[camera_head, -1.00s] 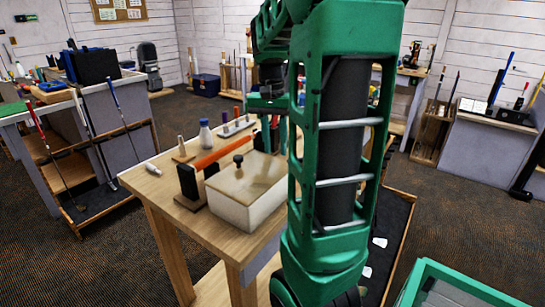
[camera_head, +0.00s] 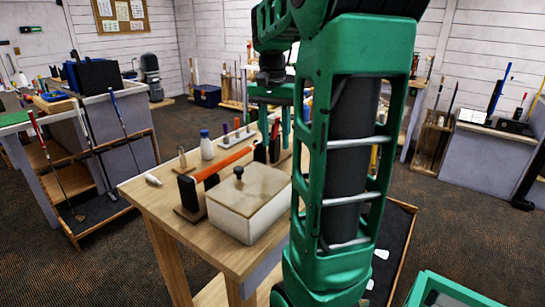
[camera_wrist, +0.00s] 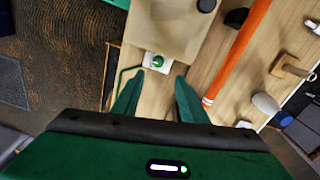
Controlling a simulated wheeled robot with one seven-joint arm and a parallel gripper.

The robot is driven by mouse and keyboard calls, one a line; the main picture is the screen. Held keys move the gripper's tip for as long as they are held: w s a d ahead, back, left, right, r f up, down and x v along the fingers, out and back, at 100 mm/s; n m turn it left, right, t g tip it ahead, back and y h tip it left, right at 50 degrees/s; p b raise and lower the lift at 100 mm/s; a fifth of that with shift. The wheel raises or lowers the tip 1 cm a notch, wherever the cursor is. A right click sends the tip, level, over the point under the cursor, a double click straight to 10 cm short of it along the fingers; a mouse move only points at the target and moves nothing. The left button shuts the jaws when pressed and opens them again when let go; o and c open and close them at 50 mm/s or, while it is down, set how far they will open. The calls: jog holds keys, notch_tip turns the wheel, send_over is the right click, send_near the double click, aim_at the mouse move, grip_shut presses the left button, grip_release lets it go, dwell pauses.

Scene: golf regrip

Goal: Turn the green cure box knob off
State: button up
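The cure box (camera_head: 245,216) is a cream box with a tan lid and a black lid knob (camera_head: 239,172), on the wooden table. In the wrist view its lid (camera_wrist: 165,25) is at the top. The green knob (camera_wrist: 157,62) sits on a small white plate at the near side of the box. The head view does not show this knob. My gripper (camera_wrist: 157,85) is open and empty, with its two green fingers apart and the knob in line with the gap, just beyond the tips. In the head view my gripper (camera_head: 274,135) is above the table's far end, partly hidden by my arm.
An orange shaft (camera_head: 222,160) lies in dark supports beside the box; it also shows in the wrist view (camera_wrist: 240,50). The wooden table (camera_head: 160,205) has bare surface at the front left.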

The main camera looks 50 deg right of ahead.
jog(key=f+m, duration=0.1)
jog(key=f, duration=0.2)
jog(key=f+m, duration=0.2)
jog(key=f, duration=0.2)
jog(key=s+f+m, duration=0.1)
jog(key=f, duration=0.2)
jog(key=shift+d+f+m+t, duration=0.15)
jog(key=shift+f+m+t, duration=0.15)
jog(key=shift+f, duration=0.1)
jog(key=shift+c, duration=0.6)
grip_shut()
